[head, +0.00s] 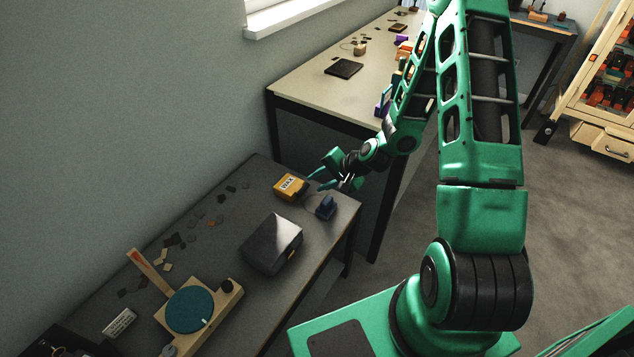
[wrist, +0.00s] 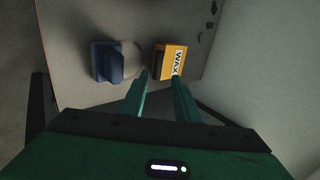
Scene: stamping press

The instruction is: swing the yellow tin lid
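The yellow tin (head: 290,187) with a "WAX" label stands near the far end of the dark workbench. Its lid looks closed, but its edge is too small to make out. My gripper (head: 320,180) is just right of the tin and above the bench. In the wrist view the yellow tin (wrist: 168,61) lies just beyond the fingertips of my gripper (wrist: 160,77). The two green fingers are apart with nothing between them. I cannot tell whether a finger touches the tin.
A blue block-like object (head: 325,207) stands close to the tin; it also shows in the wrist view (wrist: 107,62). A dark box (head: 271,245) and a wooden device with a teal disc (head: 190,309) stand nearer. Small dark pieces lie along the wall side.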

